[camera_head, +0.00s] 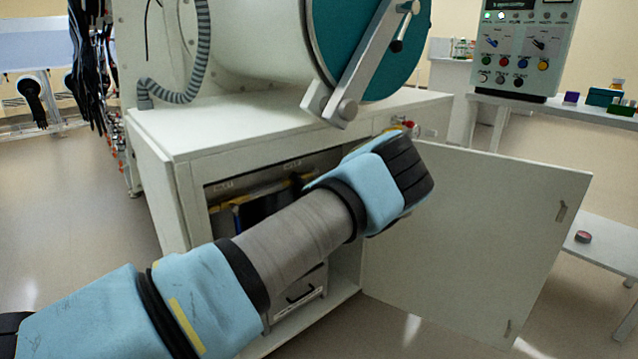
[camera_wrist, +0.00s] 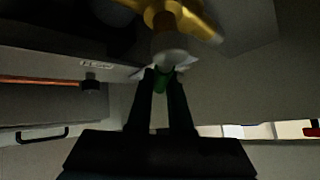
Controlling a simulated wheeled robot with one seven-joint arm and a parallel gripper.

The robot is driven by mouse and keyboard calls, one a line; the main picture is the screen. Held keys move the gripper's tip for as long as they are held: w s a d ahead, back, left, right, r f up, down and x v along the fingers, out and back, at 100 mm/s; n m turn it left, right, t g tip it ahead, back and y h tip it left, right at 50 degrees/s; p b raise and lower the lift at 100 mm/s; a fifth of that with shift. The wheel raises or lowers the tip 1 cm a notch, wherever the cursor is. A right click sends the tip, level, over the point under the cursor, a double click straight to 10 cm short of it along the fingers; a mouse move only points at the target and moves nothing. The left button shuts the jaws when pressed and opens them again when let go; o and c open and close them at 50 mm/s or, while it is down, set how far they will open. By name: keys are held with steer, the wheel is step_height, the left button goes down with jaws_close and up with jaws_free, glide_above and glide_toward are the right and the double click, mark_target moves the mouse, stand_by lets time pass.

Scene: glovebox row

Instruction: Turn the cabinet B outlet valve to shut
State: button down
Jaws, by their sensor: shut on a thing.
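In the wrist view a brass valve body (camera_wrist: 178,14) sits at the top, with a pale, rounded part below it. A small green piece (camera_wrist: 161,84), apparently part of the valve's handle, lies between the fingertips of my gripper (camera_wrist: 163,76). The two dark fingers are close together and shut on it. Most of the handle is hidden by the fingers and the pale part. In the head view my arm reaches to the open white cabinet (camera_head: 230,128), and it hides the gripper and the valve.
The cabinet door (camera_head: 470,240) stands swung open to the right. A large drum with a teal round door (camera_head: 365,45) and a metal arm is above. A control panel (camera_head: 522,45) stands at the back right. A low white table (camera_head: 610,250) is at the right edge.

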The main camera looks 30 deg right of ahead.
steer(key=shift+s+a+f+m+g+y+p, duration=0.15)
steer(key=shift+a+f+m+g+y+p, duration=0.4)
steer(key=shift+p, duration=0.9)
steer(key=shift+s+a+m+g+y+p, duration=0.15)
steer(key=shift+a+m+y+p, duration=0.45)
steer(key=shift+a+y+p, duration=0.6)
steer(key=shift+s+a+f+m+g+y+p, duration=0.25)
steer(key=shift+a+m+y+p, duration=0.3)
steer(key=shift+y+p, duration=0.85)
steer(key=shift+f+h+p, duration=0.1)
steer(key=shift+h+p, duration=0.15)
steer(key=shift+p, duration=0.05)
steer(key=c, duration=0.8)
jaws_free()
steer(key=shift+c, duration=0.2)
